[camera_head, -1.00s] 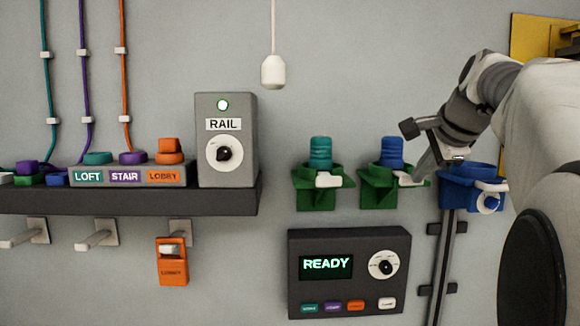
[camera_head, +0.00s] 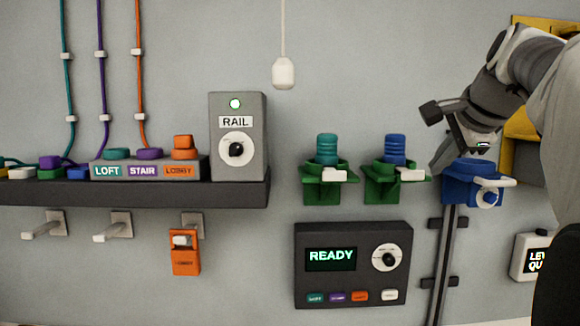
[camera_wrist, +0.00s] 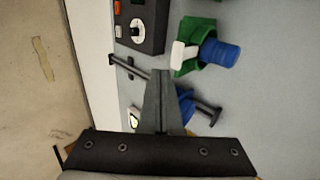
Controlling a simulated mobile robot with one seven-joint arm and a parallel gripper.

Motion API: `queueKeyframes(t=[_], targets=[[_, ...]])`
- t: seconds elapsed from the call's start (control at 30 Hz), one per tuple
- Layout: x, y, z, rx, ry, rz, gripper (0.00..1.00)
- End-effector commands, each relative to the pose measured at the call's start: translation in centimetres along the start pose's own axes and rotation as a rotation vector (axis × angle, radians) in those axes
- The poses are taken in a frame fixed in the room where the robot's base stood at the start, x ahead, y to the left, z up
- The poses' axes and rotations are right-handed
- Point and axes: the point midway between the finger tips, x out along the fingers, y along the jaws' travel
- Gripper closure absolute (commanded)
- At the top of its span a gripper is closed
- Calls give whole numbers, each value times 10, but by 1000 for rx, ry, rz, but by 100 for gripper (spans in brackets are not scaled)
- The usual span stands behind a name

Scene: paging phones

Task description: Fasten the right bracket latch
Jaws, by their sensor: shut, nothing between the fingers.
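The right green bracket (camera_head: 381,186) on the wall holds an upright blue cylinder (camera_head: 394,149). Its white latch (camera_head: 411,175) lies at the bracket's right front; I cannot tell whether it is fastened. In the wrist view the bracket (camera_wrist: 187,68), the latch (camera_wrist: 184,54) and the blue cylinder (camera_wrist: 222,53) appear above and right of the fingers. My gripper (camera_head: 436,168) is shut and empty, just right of the latch and apart from it. Its closed fingertips also show in the wrist view (camera_wrist: 160,74). The left green bracket (camera_head: 321,190) holds a teal cylinder (camera_head: 327,149) and has a white latch (camera_head: 334,174).
A blue holder (camera_head: 460,190) with a white lever sits on a dark vertical rail (camera_head: 442,260), close right of my fingers. A READY panel (camera_head: 352,235) is below the brackets. A shelf (camera_head: 150,193) with a RAIL box (camera_head: 238,137) is at left. A cord pull (camera_head: 284,72) hangs above.

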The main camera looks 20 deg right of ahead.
Motion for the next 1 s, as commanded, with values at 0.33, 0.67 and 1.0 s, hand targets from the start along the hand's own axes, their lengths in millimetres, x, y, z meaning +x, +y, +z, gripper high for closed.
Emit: queueKeyframes(t=[0.33,0.67,1.0], targets=[[-61,0,0,1,0,1,100],[-69,0,0,1,-2,3,100],[-22,14,24,-155,-63,24,100]])
